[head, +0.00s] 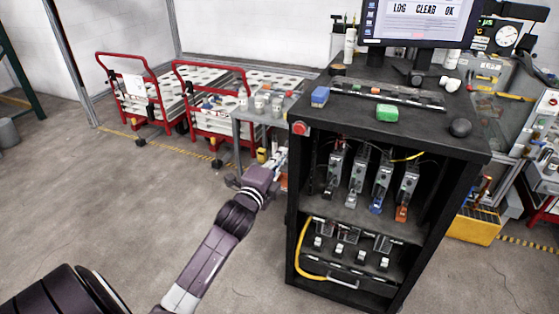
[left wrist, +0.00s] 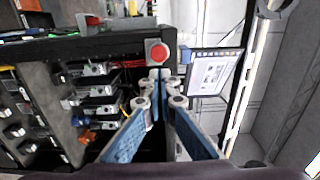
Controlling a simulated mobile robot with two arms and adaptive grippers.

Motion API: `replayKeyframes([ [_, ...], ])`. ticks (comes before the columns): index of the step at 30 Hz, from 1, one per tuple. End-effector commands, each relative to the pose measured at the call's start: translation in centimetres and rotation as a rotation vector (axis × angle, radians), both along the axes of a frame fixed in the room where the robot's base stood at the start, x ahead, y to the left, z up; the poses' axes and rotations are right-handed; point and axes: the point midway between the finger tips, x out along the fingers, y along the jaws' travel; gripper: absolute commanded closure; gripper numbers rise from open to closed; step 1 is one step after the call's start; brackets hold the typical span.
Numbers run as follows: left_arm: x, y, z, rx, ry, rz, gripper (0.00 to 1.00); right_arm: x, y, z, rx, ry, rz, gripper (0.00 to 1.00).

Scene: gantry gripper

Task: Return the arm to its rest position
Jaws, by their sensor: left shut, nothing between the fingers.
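My left arm comes in from the lower left in the head view and reaches toward the left side of the black cabinet (head: 300,225). My left gripper (head: 281,158) is at the cabinet's upper left edge, apart from the red button (head: 300,128) on the corner. In the left wrist view the gripper's blue-padded fingers (left wrist: 158,76) meet at their tips, with nothing between them. The red button (left wrist: 157,52) shows just past the fingertips there. My right gripper is in neither view.
The cabinet holds several grey modules (head: 358,178) and a yellow cable (head: 312,262). Red carts (head: 213,100) stand at the back left.

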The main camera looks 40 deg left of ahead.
Motion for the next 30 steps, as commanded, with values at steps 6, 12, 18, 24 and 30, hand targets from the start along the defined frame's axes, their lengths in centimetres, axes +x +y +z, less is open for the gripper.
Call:
replayKeyframes([
  [6,-1.0,-0.2,0.0,0.001,0.0,0.0,1.0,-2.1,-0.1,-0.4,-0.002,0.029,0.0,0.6],
  [12,-1.0,-0.2,0.1,0.001,0.0,0.0,1.0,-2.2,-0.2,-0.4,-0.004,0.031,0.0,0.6],
  [18,-1.0,-0.2,0.0,0.001,0.0,0.0,1.0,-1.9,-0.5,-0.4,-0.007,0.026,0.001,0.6],
  [24,-0.9,-0.3,-0.9,-0.014,0.012,0.0,1.0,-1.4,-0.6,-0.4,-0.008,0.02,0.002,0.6],
  [30,-1.1,-1.0,-10.4,-0.177,0.136,0.004,1.0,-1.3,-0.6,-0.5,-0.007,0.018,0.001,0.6],
])
